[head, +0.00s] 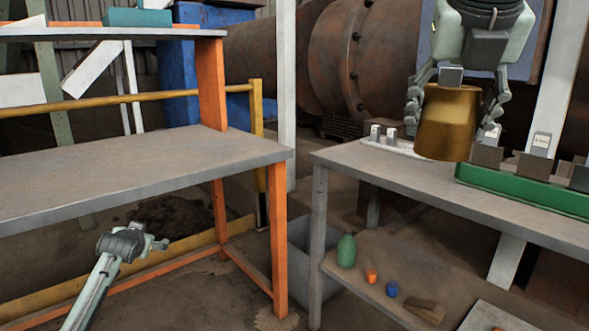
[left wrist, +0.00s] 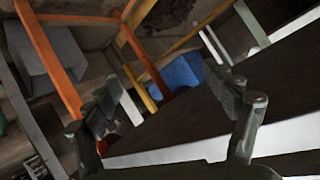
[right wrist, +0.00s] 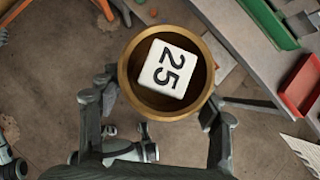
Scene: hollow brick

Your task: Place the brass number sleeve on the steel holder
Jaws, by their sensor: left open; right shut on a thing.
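The block's top also shows above the sleeve in the head view. Grey steel pieces (head: 488,155) stand in a green tray just right of the sleeve; I cannot tell which is the steel holder. My left gripper (head: 146,241) is open and empty, low in front of the left bench.
The green tray (head: 520,189) sits on the right bench (head: 400,172). A green bottle (head: 346,250) and small coloured items are on the lower shelf. The left bench top (head: 130,170) is clear.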

